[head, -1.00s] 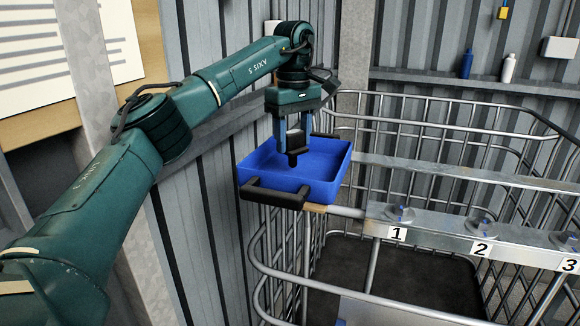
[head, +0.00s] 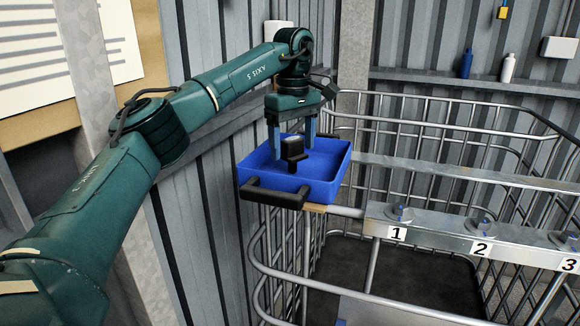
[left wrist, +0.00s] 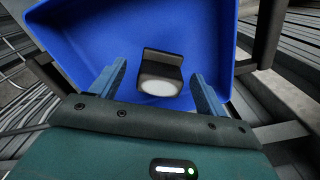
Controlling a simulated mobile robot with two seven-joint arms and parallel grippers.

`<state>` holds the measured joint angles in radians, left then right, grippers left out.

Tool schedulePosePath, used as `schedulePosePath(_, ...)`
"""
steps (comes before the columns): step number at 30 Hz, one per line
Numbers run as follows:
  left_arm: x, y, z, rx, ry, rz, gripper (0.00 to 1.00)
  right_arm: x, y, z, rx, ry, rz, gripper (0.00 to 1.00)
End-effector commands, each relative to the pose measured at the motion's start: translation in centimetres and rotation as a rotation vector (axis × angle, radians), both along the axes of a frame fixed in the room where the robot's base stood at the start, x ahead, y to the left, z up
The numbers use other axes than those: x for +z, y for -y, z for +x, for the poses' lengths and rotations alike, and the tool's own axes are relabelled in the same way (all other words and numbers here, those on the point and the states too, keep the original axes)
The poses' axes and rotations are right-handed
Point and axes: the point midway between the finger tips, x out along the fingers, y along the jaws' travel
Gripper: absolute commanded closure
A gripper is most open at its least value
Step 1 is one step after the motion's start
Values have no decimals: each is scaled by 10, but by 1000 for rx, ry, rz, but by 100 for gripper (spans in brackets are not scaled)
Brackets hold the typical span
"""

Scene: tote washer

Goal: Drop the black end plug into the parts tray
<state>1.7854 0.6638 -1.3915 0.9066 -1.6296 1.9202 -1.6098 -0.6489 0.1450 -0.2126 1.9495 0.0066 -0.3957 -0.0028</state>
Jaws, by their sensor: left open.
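The black end plug (head: 292,149) is in the blue parts tray (head: 328,190), low between my left gripper's fingers. My left gripper (head: 293,143) is open above the tray, with a finger on either side of the plug. In the left wrist view, the plug (left wrist: 160,57) shows a pale round face and lies over the blue tray floor (left wrist: 90,30). Gaps show between it and both fingertips (left wrist: 157,72). I cannot tell whether the plug rests fully on the tray floor. My right gripper is not in view.
The tray has black handles (head: 274,192) and sits at the corner of a wire cage (head: 460,110). A metal rail (head: 440,228) with numbered positions runs to the right. A corrugated wall (head: 190,220) stands close on the left. Bottles (head: 508,68) stand on a back shelf.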

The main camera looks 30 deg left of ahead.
Motion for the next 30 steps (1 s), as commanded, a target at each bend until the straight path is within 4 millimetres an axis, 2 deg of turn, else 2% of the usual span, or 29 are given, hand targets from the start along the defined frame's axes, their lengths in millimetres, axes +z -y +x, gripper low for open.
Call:
schedulePosePath(5, 13, 1, 1, 1, 3, 0, 25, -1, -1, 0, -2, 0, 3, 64)
schedulePosePath(8, 31, 1, 0, 0, 4, -1, 25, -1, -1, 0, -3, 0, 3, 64)
schedulePosePath(12, 66, 1, 0, 2, 5, 0, 25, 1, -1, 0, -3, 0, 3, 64)
schedulePosePath(17, 92, 1, 0, 3, 5, 3, 25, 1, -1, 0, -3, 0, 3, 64)
schedulePosePath(21, 94, 1, 1, -1, -23, 0, 25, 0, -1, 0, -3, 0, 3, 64)
schedulePosePath(30, 113, 0, 0, 2, -13, 0, 25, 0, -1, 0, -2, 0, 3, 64)
